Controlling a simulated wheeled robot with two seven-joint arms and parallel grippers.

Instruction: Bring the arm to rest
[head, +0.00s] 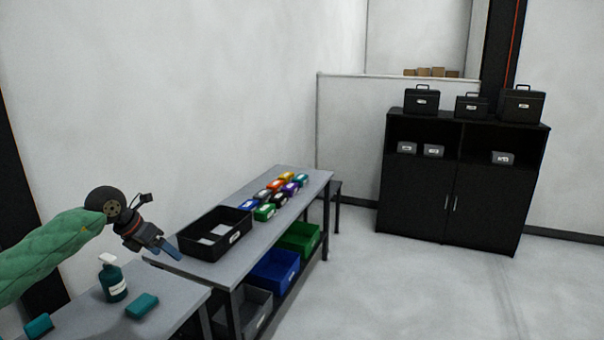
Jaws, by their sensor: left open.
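My left arm comes in from the left in a green padded sleeve. My left gripper (166,250) is open, with nothing seen between its blue-grey fingers. It hangs in front of the black tray (190,251) and over or near the gap between the two tables; its exact height is hard to tell. My right gripper is not in view.
The near table (180,297) holds a teal spray bottle (113,283) and teal blocks (142,306). The far table (258,227) carries the tray and several coloured packs (265,212), with bins (274,272) below. A black cabinet (430,195) stands beyond open floor (400,290).

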